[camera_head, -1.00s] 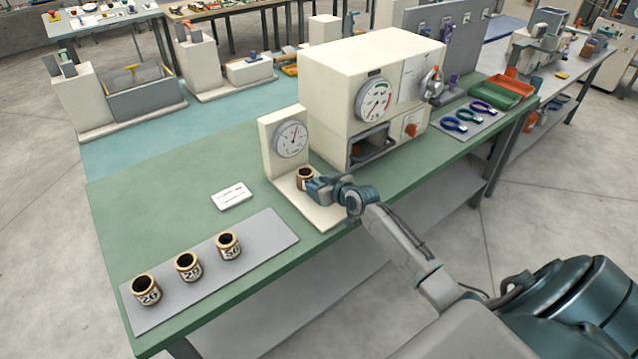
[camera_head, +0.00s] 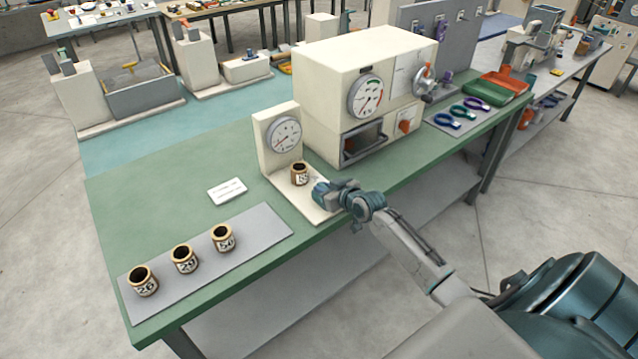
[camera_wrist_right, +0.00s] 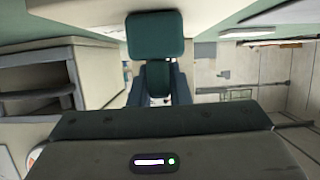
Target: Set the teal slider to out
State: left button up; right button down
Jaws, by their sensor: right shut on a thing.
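The teal slider shows in the right wrist view as a teal block (camera_wrist_right: 155,35) with a narrow neck. In the head view its teal end (camera_head: 319,188) is at the front part of the cream base (camera_head: 296,204) of the small dial gauge (camera_head: 284,134). My right gripper (camera_head: 332,194) is shut on the slider; its fingers (camera_wrist_right: 158,92) sit either side of the neck and hide part of it. A brown labelled cup (camera_head: 300,174) stands upright on the base, behind and left of the slider, apart from the gripper. My left gripper is out of view.
A cream machine (camera_head: 350,75) with a dial stands behind right. Three similar cups (camera_head: 183,259) stand on a grey mat (camera_head: 240,246) at front left. A white card (camera_head: 227,190) lies left of the gauge. Coloured rings (camera_head: 464,113) lie on a right-hand mat. Green tabletop is clear at left.

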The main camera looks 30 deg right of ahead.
jog(key=shift+s, duration=0.4)
jog(key=shift+w+f, duration=0.1)
jog(key=c, duration=1.4)
grip_release()
jog(key=shift+o, duration=0.2)
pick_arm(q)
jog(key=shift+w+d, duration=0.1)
